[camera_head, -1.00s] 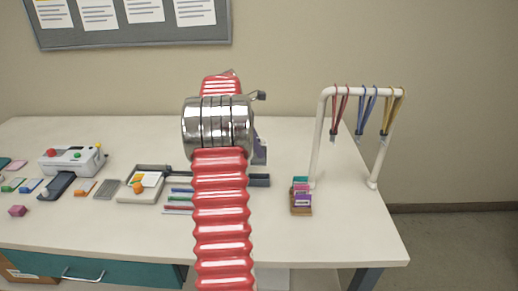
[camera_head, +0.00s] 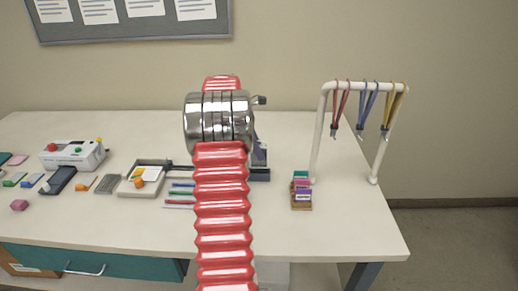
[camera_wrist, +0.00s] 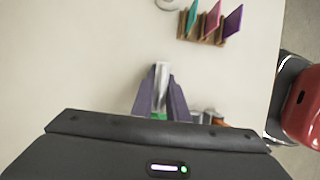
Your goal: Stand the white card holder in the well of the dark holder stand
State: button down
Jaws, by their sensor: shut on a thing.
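My gripper (camera_wrist: 160,98) is shut on the white card holder (camera_wrist: 162,74), a narrow pale piece between the two grey-purple fingers in the wrist view. In the head view my arm hides most of the gripper; a grey-purple finger shows just right of the arm. The dark holder stand (camera_head: 261,175) shows in part as a low dark block beside the arm, just below that finger. Its well is hidden, and I cannot tell whether the card holder touches it.
A wooden rack (camera_head: 301,206) with coloured cards stands to the right, near a white lanyard frame (camera_head: 318,130). Pens (camera_head: 180,196), an open tray (camera_head: 140,191) and a white machine (camera_head: 75,154) are to the left. Bare table lies in front of the rack.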

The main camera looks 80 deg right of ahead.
aim_at(262, 166)
jog(key=shift+f, duration=2.35)
jog(key=c, duration=1.7)
grip_release()
jog(key=shift+o, duration=0.2)
jog(key=shift+r, duration=4)
